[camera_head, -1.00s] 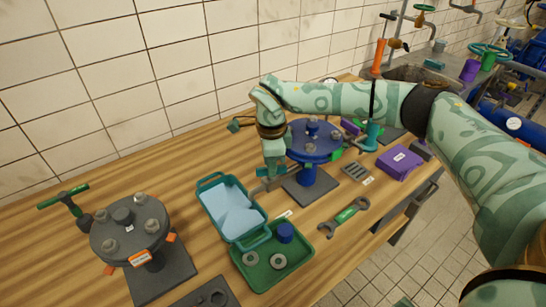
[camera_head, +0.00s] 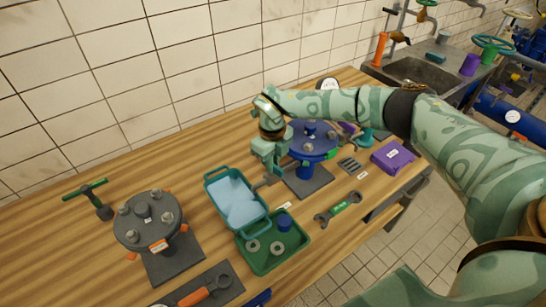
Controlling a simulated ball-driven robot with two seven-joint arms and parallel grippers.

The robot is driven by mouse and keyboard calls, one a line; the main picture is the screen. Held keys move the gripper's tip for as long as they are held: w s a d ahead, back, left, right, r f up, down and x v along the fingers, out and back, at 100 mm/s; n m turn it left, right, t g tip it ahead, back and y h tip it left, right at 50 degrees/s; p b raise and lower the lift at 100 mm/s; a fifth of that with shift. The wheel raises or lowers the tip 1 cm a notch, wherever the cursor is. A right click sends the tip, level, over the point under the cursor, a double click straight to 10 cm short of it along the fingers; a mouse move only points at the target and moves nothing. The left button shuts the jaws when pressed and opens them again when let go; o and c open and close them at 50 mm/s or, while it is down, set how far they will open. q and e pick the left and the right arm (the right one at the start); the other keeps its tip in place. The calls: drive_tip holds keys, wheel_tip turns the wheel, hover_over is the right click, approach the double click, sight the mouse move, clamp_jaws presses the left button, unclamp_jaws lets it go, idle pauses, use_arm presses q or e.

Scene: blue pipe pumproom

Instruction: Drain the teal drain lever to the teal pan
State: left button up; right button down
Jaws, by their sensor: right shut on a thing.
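The teal pan (camera_head: 262,216) lies on the wooden bench, left of the blue round flange stand (camera_head: 311,146). Its inside is pale blue; I cannot tell whether liquid is in it. My right gripper (camera_head: 269,166) points down at the stand's left side, just beyond the pan's right edge. It is shut on the teal drain lever, which its fingers mostly hide. A grey spout-like part (camera_head: 263,183) shows below the fingers, close to the pan's rim. My left gripper is out of view.
A green tray (camera_head: 270,263) with rings and a blue cap sits in front of the pan. A grey flange stand (camera_head: 148,222) is at left. A green-marked wrench (camera_head: 338,208) and a purple box (camera_head: 393,156) are at right.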

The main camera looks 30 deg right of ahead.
drive_tip(key=shift+w+r+m+p, duration=0.15)
drive_tip(key=shift+m+p, duration=0.45)
drive_tip(key=shift+m, duration=0.5)
drive_tip(key=c, duration=1.5)
unclamp_jaws()
wheel_tip(320, 180, up, 16)
drive_tip(key=shift+r+p, duration=0.1)
drive_tip(key=shift+p, duration=0.3)
drive_tip(key=shift+a, duration=0.1)
